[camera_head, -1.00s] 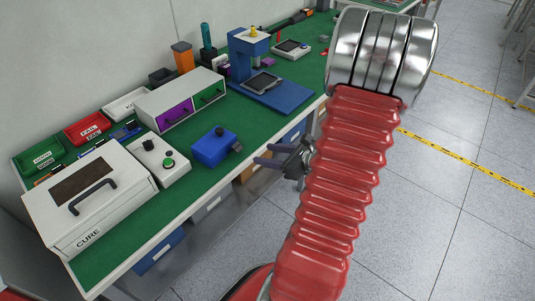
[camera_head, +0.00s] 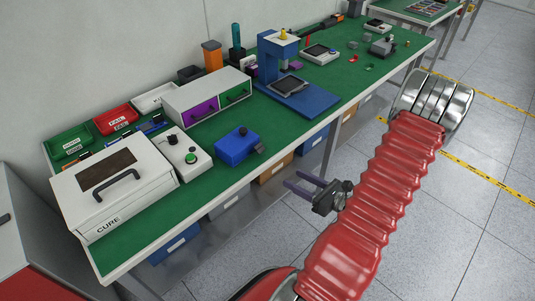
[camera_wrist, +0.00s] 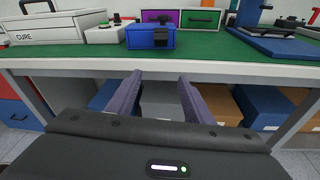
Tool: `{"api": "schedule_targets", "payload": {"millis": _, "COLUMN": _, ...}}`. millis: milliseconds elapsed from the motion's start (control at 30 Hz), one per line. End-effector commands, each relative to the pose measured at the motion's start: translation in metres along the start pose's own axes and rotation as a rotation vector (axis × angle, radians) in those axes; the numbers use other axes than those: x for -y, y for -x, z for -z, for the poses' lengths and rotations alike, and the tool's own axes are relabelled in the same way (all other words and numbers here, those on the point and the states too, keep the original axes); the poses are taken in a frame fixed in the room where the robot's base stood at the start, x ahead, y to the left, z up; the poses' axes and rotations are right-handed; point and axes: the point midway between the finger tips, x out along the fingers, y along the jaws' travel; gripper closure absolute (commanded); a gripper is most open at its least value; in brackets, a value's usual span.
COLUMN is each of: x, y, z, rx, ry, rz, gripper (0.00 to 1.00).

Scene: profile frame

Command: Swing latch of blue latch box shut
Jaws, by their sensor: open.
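The blue latch box (camera_head: 236,146) sits near the front edge of the green bench top, with a black knob on its lid. Its dark latch (camera_head: 259,148) is on the side facing the bench's front edge. In the wrist view the box (camera_wrist: 151,38) is ahead and above the fingers, and the latch (camera_wrist: 160,38) shows on its front. My gripper (camera_head: 304,186) is off the front of the bench, lower than the top, apart from the box. Its two purple fingers are open with nothing between them, also in the wrist view (camera_wrist: 158,92). I cannot tell the latch's exact angle.
A white CURE box (camera_head: 113,183) and a control box with a green button (camera_head: 182,153) stand left of the blue box. A drawer unit (camera_head: 208,94) and blue press (camera_head: 290,93) stand behind it. The bench edge (camera_wrist: 170,64) lies ahead; bins (camera_wrist: 255,106) sit below.

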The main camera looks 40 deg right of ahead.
Motion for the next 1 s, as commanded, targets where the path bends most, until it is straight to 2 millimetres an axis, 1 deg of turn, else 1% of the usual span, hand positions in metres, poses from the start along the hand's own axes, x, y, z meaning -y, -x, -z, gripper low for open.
{"api": "schedule_targets", "payload": {"millis": 67, "x": -0.001, "y": 0.001, "z": -0.003, "rx": 0.055, "ry": 0.027, "rz": -0.004, "gripper": 0.53}}
{"api": "schedule_targets", "payload": {"millis": 200, "x": -0.001, "y": 0.002, "z": -0.022, "rx": 0.133, "ry": 0.106, "rz": -0.011, "gripper": 0.53}}
{"api": "schedule_targets", "payload": {"millis": 300, "x": -0.002, "y": 0.003, "z": -0.029, "rx": 0.163, "ry": 0.143, "rz": -0.011, "gripper": 0.53}}
{"api": "schedule_targets", "payload": {"millis": 733, "x": -0.002, "y": 0.002, "z": -0.030, "rx": 0.164, "ry": 0.153, "rz": -0.010, "gripper": 0.53}}
{"api": "schedule_targets", "payload": {"millis": 867, "x": -0.003, "y": -0.004, "z": -0.030, "rx": 0.163, "ry": 0.153, "rz": -0.012, "gripper": 0.53}}
{"api": "schedule_targets", "payload": {"millis": 1000, "x": -0.003, "y": -0.015, "z": -0.032, "rx": 0.163, "ry": 0.154, "rz": -0.013, "gripper": 0.53}}
